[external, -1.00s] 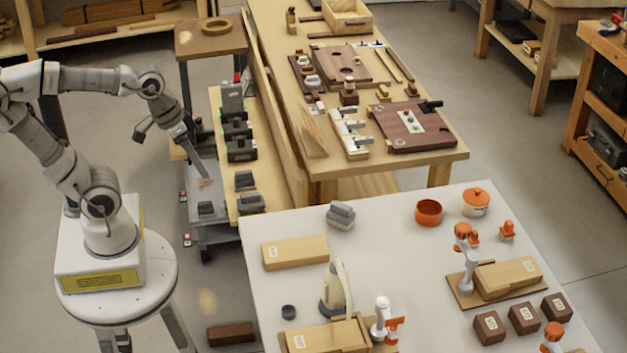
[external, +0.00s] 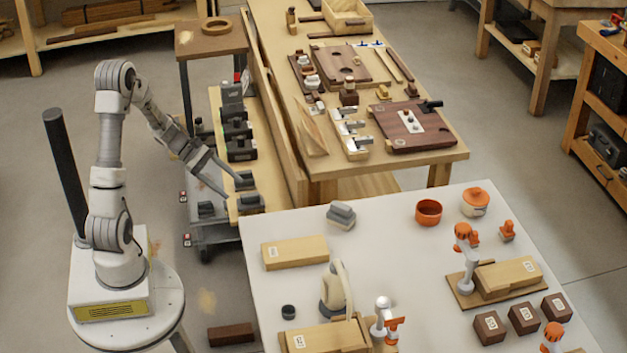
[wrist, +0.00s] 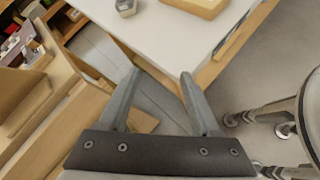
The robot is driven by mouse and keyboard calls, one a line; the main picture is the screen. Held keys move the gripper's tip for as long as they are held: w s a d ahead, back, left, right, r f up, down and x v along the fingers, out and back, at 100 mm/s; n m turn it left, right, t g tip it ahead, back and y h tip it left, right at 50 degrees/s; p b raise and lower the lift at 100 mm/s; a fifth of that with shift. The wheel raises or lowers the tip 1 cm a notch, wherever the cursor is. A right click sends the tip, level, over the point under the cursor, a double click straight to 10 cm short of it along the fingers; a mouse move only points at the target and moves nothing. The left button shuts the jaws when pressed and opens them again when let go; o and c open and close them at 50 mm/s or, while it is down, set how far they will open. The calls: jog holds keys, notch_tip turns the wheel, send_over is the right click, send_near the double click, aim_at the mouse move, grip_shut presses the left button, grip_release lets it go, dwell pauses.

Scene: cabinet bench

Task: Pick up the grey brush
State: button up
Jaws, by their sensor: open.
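A grey, block-like object (external: 341,215) with a raised top, which may be the grey brush, lies on the white table near its far left edge. It also shows at the top of the wrist view, as a small grey object (wrist: 126,8). My gripper (external: 234,187) is left of that table, over the narrow wooden shelf with dark grey items, and apart from the grey object. In the wrist view my gripper (wrist: 160,75) has its two fingers spread with nothing between them.
A wooden block (external: 295,253) lies on the white table (external: 385,245) near the grey object. Dark items (external: 249,202) sit on the narrow shelf under my gripper. The workbench (external: 440,155) stands behind. The table's middle is mostly clear.

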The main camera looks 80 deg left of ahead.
jog(key=s+a+f+n+t+y+b, duration=0.2)
jog(key=s+a+f+n+t, duration=0.1)
jog(key=a+f+n, duration=0.3)
jog(key=n+t+y+b, duration=0.2)
jog(key=n+y, duration=0.2)
jog(key=n, duration=0.2)
send_near(250, 194)
jog(key=w+f+b, duration=0.1)
jog(key=w+b, duration=0.1)
jog(key=w+f+b, duration=0.1)
jog(key=w, duration=0.1)
jog(key=shift+d+f, duration=0.25)
jog(key=shift+f, duration=0.15)
jog(key=shift+b+x, duration=1.15)
jog(key=shift+x, duration=1.65)
jog(key=shift+w+a+r, duration=0.1)
jog(key=shift+a+r, duration=0.1)
jog(key=shift+r, duration=0.05)
grip_shut()
